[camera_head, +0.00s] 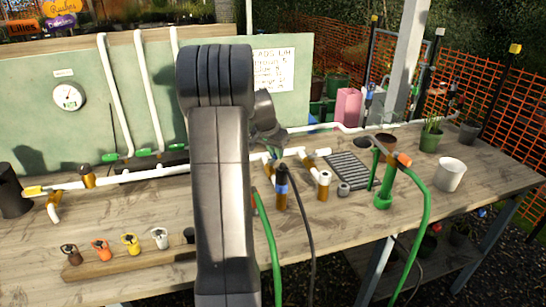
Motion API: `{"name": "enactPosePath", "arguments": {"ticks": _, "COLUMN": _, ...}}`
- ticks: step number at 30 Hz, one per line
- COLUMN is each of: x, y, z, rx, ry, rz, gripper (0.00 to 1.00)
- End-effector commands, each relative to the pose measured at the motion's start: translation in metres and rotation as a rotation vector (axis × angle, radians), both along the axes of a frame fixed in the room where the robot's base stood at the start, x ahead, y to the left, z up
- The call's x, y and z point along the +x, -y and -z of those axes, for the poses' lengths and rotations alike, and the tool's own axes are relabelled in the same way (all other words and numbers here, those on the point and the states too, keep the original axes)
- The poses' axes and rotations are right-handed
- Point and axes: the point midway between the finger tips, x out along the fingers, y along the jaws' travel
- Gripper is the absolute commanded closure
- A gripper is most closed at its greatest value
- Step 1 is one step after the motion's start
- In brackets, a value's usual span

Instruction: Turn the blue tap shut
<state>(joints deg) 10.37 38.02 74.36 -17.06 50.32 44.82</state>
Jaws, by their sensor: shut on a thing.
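My arm stands upright in the middle of the view and covers part of the white pipe run. My gripper (270,138) is small, dark and partly hidden behind my wrist. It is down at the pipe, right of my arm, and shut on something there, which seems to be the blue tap. The tap itself is hidden by my arm and gripper, so its handle angle cannot be told. A brass and black fitting with a blue band (281,188) stands just in front, with a dark hose.
The wooden bench (350,225) carries a white pipe (150,173), a rack of small coloured taps (130,252), a green hose fitting (384,190), a grey grate (348,167) and a white pot (450,175). A green panel with a gauge (67,97) stands behind. The front right bench is mostly clear.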

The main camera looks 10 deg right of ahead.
Motion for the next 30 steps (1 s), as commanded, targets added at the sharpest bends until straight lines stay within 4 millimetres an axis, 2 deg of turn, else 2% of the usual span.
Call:
{"name": "enactPosePath", "arguments": {"ticks": 18, "x": -0.012, "y": 0.007, "z": 0.001, "rx": 0.001, "ry": 0.000, "rz": 0.546, "gripper": 1.00}}
{"name": "enactPosePath", "arguments": {"ticks": 30, "x": -0.017, "y": 0.007, "z": 0.000, "rx": 0.003, "ry": 0.001, "rz": 0.720, "gripper": 1.00}}
